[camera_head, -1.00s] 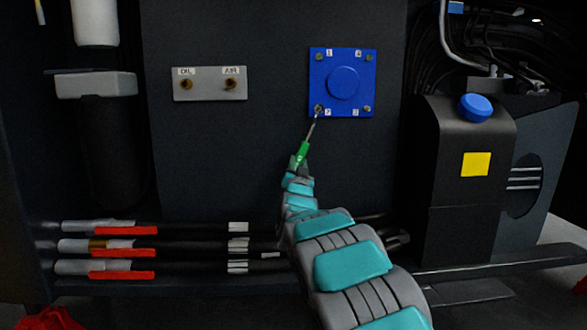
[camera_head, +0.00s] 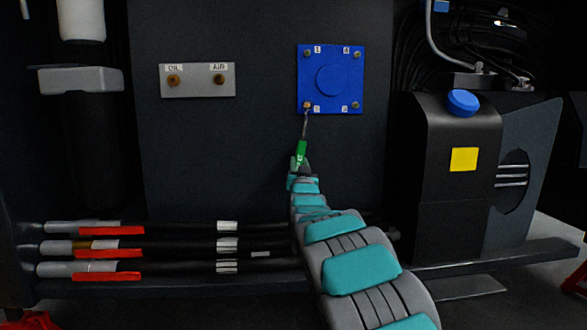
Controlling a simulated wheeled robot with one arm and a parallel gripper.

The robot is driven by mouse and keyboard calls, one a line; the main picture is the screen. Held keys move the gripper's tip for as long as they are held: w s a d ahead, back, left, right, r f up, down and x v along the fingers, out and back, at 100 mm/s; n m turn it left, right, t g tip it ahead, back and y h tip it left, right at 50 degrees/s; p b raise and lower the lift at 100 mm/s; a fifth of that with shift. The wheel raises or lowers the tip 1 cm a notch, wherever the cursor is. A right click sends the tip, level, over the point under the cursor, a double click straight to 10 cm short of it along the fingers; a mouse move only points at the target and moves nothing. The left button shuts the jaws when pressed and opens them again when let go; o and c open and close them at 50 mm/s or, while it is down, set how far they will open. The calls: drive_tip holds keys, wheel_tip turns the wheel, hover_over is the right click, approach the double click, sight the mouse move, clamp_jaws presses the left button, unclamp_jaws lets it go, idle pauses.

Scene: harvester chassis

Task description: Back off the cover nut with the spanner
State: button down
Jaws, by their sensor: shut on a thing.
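The blue square cover (camera_head: 330,59) is on the dark panel, with a nut at each corner and small number labels beside them. The spanner (camera_head: 305,125) has a green handle and a thin grey shaft. Its tip is at the lower-left nut (camera_head: 307,105); I cannot tell whether it sits on the nut or only touches it. The shaft stands nearly upright in the picture. My gripper (camera_head: 300,166) is just below the cover, shut on the green handle. Its fingers are small and partly hidden by my arm.
A grey plate (camera_head: 197,90) with two brass fittings is left of the cover. A black tank (camera_head: 455,135) with a blue cap (camera_head: 463,102) stands at the right. The panel around the cover is clear.

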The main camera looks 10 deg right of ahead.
drive_tip(key=shift+d+f, duration=0.1)
drive_tip(key=shift+d, duration=0.25)
drive_tip(key=shift+d+n, duration=0.1)
drive_tip(key=shift+n, duration=0.2)
drive_tip(key=shift+d+n+y, duration=0.8)
drive_tip(key=shift+d+n, duration=0.6)
drive_tip(key=shift+d, duration=0.15)
drive_tip(key=shift+d+r+n+y+p, duration=0.15)
drive_tip(key=shift+d+n+y+p, duration=0.1)
drive_tip(key=shift+d+n+p, duration=0.45)
drive_tip(key=shift+d+r+n+y+p, duration=0.15)
drive_tip(key=shift+d+n+y+p, duration=0.15)
drive_tip(key=shift+d+n, duration=0.55)
